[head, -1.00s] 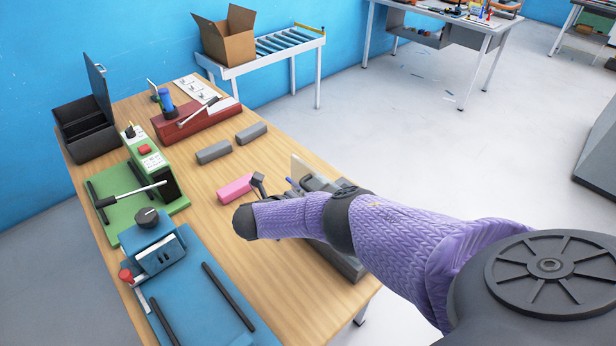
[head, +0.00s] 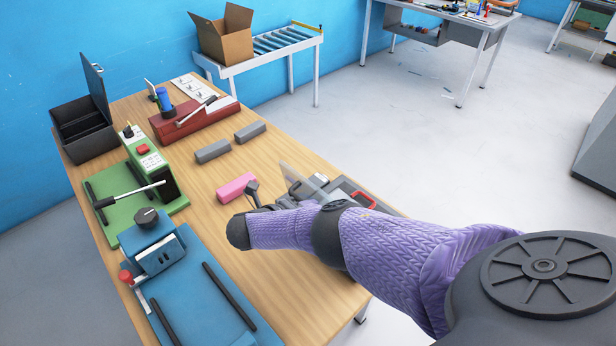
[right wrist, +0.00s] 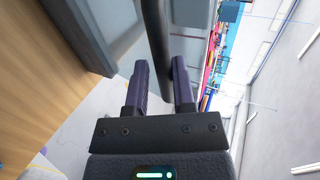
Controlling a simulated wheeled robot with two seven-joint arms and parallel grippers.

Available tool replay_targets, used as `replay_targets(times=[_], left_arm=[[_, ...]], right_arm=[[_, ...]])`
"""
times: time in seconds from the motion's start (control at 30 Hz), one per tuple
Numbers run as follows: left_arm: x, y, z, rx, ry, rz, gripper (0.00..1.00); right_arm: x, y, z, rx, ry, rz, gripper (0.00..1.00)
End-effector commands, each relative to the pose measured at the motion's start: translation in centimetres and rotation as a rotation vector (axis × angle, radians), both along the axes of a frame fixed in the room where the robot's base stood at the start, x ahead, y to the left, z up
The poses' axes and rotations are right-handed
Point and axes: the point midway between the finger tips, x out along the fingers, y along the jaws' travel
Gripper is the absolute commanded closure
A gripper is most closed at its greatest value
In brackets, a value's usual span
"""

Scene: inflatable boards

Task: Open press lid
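A grey press-like device (head: 345,186) with a red-rimmed part and a clear tilted panel (head: 302,178) stands at the table's right edge, partly hidden behind my right arm. I cannot tell for sure which part is its lid. In the right wrist view, my right gripper (right wrist: 160,70) has its two purple fingers apart, with a dark bar (right wrist: 157,35) between them and visible gaps at the sides. A large grey surface (right wrist: 190,35) lies beyond. In the head view this gripper is mostly hidden by its own arm. My left gripper is not in view.
A pink block (head: 236,187) lies close to my right arm, with two grey blocks (head: 213,151) behind it. Blue (head: 190,285), green (head: 150,180) and red (head: 190,122) devices line the table's left side.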

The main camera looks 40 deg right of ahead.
Motion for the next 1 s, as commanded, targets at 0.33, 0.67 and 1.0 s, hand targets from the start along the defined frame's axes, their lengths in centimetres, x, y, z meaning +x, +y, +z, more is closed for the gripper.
replay_targets(times=[0.33,0.67,1.0], left_arm=[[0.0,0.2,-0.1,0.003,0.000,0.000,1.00],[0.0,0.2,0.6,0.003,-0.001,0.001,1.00],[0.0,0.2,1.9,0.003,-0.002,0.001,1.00]], right_arm=[[-0.2,0.4,-0.5,0.012,0.010,0.003,0.44],[-0.3,1.6,0.5,0.010,0.008,0.004,0.44],[-0.8,8.5,3.7,0.012,0.008,0.005,0.44]])
